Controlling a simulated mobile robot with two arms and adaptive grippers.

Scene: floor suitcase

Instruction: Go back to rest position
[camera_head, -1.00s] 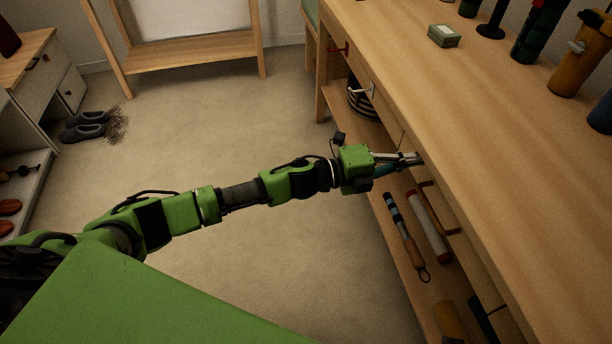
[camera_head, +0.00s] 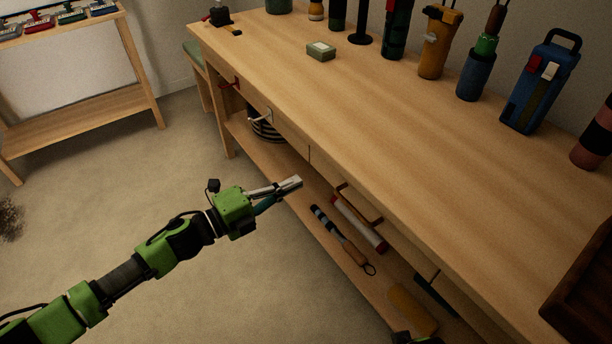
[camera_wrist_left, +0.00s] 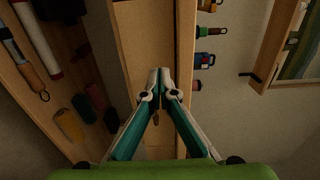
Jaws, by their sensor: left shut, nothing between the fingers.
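My left gripper (camera_head: 292,184) reaches in from the left, just in front of the wooden workbench (camera_head: 400,140). Its two slim fingers are together with nothing between them. In the left wrist view the closed fingertips (camera_wrist_left: 159,73) meet in front of the bench's pale wood. The fingertips look close to the bench's front edge; I cannot tell whether they touch it. My right gripper's fingers do not show.
On the bench top stand a small green box (camera_head: 321,51), a blue lantern-like tool (camera_head: 541,84) and several bottle-shaped tools. The lower shelf holds a striped baton (camera_head: 330,228) and a white-and-red roll (camera_head: 358,222). Floor (camera_head: 150,190) left of the bench is open.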

